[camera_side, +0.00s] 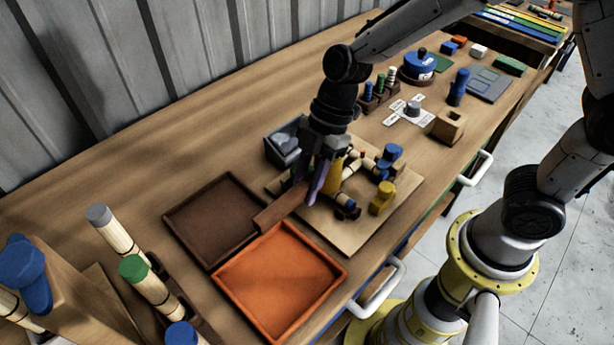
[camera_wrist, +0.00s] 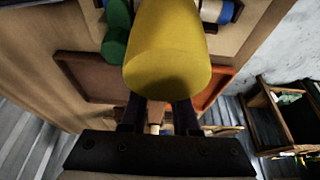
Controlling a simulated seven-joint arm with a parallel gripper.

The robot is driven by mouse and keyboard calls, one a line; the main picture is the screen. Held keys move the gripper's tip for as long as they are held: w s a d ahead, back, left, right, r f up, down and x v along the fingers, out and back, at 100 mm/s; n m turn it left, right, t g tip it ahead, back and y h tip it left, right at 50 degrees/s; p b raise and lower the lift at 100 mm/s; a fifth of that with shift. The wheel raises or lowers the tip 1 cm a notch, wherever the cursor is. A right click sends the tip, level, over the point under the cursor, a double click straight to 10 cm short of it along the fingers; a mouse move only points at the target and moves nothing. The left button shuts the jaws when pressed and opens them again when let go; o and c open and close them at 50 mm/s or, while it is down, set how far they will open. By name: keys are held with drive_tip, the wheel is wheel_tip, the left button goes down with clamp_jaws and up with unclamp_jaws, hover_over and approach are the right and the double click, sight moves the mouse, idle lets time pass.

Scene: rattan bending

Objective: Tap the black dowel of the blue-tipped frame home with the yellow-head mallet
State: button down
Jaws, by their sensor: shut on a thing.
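My gripper (camera_side: 316,182) is shut on the mallet's handle (camera_wrist: 155,116), above the near-left part of a wooden board (camera_side: 345,238). The mallet's yellow head (camera_wrist: 168,50) fills the upper middle of the wrist view, and it shows beside my fingers in the side view (camera_side: 334,176). A cane frame with blue tips (camera_side: 350,170) lies on the board, just right of the mallet head. One blue-tipped end also shows in the wrist view (camera_wrist: 215,11). I cannot pick out the black dowel clearly, and I cannot tell whether the head touches the frame.
A brown tray (camera_side: 168,217) and an orange tray (camera_side: 337,292) lie left of and below the board. A blue clamp-like piece (camera_side: 391,153) and a yellow one (camera_side: 382,198) stand on the board. A grey bin (camera_side: 283,158) is behind. Upright cane pieces (camera_side: 150,284) stand at lower left.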

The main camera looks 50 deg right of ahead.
drive_tip(key=shift+s+d+f, duration=0.1)
drive_tip(key=shift+f, duration=0.1)
drive_tip(key=shift+r, duration=1.85)
drive_tip(key=shift+r, duration=2.55)
